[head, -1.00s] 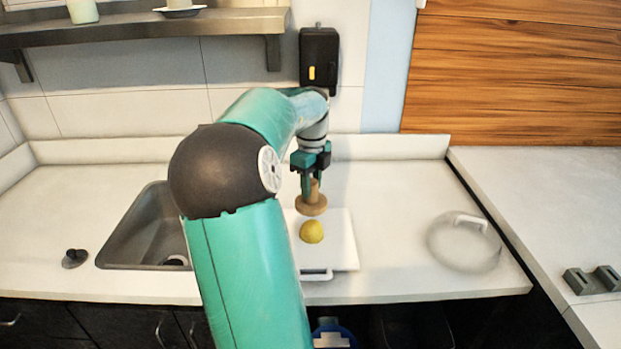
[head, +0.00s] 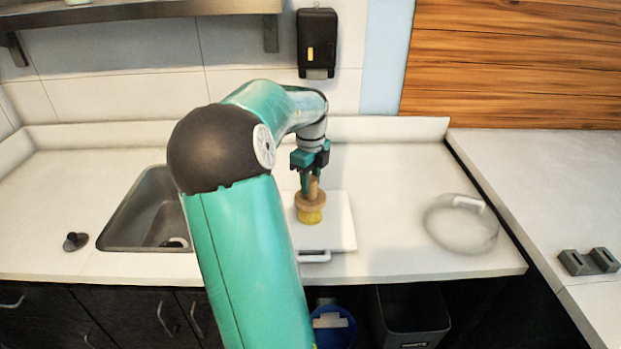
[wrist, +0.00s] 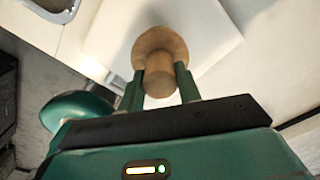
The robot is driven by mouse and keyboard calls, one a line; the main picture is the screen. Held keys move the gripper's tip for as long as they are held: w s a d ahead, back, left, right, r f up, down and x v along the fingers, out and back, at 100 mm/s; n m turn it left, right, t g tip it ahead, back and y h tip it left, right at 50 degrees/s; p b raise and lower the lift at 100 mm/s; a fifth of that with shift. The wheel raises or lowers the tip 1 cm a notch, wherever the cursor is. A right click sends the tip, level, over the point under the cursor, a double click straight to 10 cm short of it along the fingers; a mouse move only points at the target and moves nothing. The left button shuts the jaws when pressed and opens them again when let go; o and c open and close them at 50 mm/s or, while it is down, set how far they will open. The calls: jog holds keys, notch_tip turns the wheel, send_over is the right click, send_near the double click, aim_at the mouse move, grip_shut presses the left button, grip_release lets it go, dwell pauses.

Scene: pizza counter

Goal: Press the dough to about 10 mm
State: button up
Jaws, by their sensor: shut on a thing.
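My gripper (head: 311,185) is shut on the handle of a round wooden press (head: 310,203), upright over the white board. The yellow dough (head: 311,217) sits on the white board (head: 341,232) directly under the press disc, which appears to touch its top. The dough still shows below the disc, and its upper part is hidden. In the wrist view the press (wrist: 160,52) stands between the two green fingers (wrist: 160,92), and the dough is hidden there. I cannot tell the dough's thickness.
A sink (head: 152,213) is left of the board and a dark stopper (head: 76,241) lies left of it. A clear round lid (head: 462,224) lies to the right. A black dispenser (head: 317,43) hangs on the back wall. The counter between board and lid is clear.

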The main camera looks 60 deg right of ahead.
jog(key=shift+f, duration=0.35)
jog(key=shift+f, duration=2)
dwell(1.9)
jog(key=shift+r, duration=0.1)
jog(key=shift+r, duration=3.7)
